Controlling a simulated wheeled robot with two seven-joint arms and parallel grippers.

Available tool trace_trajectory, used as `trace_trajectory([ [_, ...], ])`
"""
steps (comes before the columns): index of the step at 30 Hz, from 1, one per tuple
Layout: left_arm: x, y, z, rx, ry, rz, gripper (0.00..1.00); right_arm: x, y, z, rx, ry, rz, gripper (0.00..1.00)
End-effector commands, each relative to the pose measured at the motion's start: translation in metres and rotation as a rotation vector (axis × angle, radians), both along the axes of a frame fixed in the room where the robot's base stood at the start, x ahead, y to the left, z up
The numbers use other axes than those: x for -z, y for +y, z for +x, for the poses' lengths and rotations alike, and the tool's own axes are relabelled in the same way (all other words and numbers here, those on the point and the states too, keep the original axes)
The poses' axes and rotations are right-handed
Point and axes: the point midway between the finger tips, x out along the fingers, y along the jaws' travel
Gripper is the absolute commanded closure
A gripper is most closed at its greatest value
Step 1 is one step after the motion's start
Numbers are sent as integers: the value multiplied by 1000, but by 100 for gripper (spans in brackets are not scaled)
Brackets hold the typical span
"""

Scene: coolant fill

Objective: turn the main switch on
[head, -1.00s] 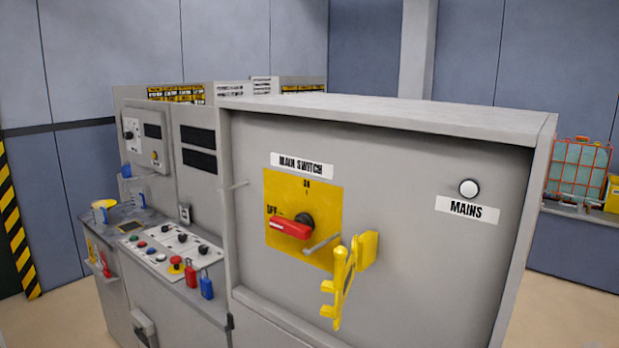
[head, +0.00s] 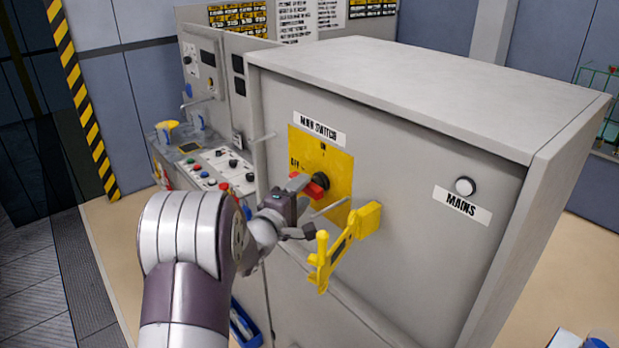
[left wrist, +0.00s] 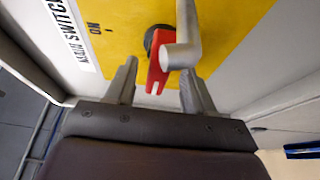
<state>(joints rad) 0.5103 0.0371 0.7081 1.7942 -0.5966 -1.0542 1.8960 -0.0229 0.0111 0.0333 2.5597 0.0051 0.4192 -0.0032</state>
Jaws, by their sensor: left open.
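The main switch has a red handle (head: 317,187) on a black hub, on a yellow plate (head: 338,165) on the grey cabinet front. The handle points left, toward the OFF mark. My left gripper (head: 300,207) is open at the handle, partly covering it in the head view. In the left wrist view, the red handle (left wrist: 157,76) lies between the two spread fingers (left wrist: 160,90), with gaps showing on both sides. A grey rod (left wrist: 183,50) stands close by the right finger, partly in front of the handle. My right gripper is not in view.
A yellow hasp-like bracket (head: 325,262) juts from the cabinet just right of and below my left gripper. The MAINS lamp (head: 465,186) is white. A control panel (head: 222,165) with knobs lies farther left.

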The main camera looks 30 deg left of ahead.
Motion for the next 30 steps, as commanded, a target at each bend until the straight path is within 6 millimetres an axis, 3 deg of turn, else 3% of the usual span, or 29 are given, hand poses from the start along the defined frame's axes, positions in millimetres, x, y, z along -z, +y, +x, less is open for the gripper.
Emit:
trace_trajectory([
  [6,-1,0,30,0,1,1,47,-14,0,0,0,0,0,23],
  [17,1,0,37,-1,1,1,47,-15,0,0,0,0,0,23],
  [18,1,0,37,-1,1,1,50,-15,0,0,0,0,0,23],
  [21,1,0,37,-2,1,1,82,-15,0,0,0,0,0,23],
  [30,3,1,37,-3,-8,22,82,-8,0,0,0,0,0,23],
])
